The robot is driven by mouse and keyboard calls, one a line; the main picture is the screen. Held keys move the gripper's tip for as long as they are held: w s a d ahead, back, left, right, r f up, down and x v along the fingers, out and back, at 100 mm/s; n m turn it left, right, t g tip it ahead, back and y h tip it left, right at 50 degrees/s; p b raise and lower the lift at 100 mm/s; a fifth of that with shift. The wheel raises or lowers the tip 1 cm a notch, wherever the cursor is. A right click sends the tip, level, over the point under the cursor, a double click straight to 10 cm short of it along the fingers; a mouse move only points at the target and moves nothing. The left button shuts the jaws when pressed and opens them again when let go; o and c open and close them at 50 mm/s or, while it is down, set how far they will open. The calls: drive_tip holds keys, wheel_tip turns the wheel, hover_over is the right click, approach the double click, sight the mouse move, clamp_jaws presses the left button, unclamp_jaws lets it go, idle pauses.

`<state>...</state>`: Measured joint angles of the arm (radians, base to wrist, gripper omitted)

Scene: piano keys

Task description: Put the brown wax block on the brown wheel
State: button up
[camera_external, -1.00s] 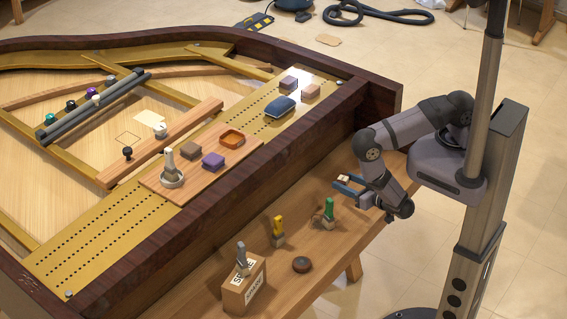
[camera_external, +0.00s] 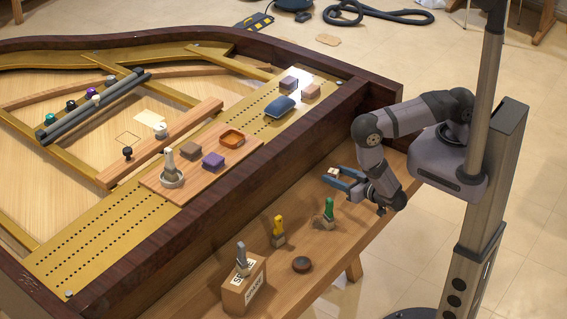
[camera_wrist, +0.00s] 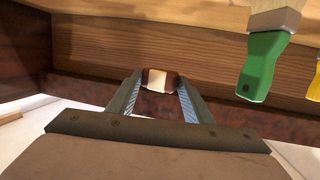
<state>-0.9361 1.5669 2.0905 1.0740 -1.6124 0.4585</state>
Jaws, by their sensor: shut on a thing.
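My gripper (camera_external: 336,177) is shut on a small brown block with a cream band, which I take as the brown wax block (camera_external: 334,171). The block also shows between the fingertips in the wrist view (camera_wrist: 158,79). It is held above the back part of the wooden bench, apart from the bench. The brown wheel (camera_external: 302,265) is a dark, round disc lying flat on the bench, nearer the front and below-left of my gripper. The wheel is not visible in the wrist view.
A green-handled tool (camera_external: 328,209) and a yellow-handled tool (camera_external: 278,229) stand on the bench near the wheel. A cardboard box (camera_external: 244,291) with a grey-handled tool is to the left. The dark piano case wall (camera_external: 215,207) runs behind the bench.

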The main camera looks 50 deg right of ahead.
drive_tip(key=w+a+n+y+b, duration=0.1)
drive_tip(key=a+b, duration=0.3)
drive_tip(key=a, duration=0.3)
wheel_tip(320, 180, up, 2)
drive_tip(key=r+n+y+b, duration=0.1)
drive_tip(key=n+y+b, duration=0.6)
drive_tip(key=b, duration=0.7)
hover_over(308, 263)
drive_tip(key=m+y, duration=0.1)
drive_tip(key=shift+g, duration=0.4)
drive_tip(key=shift+f, duration=5.25)
drive_tip(key=shift+f, duration=0.1)
drive_tip(key=shift+f, duration=0.1)
drive_tip(key=o, duration=1)
drive_tip(key=shift+o, duration=0.2)
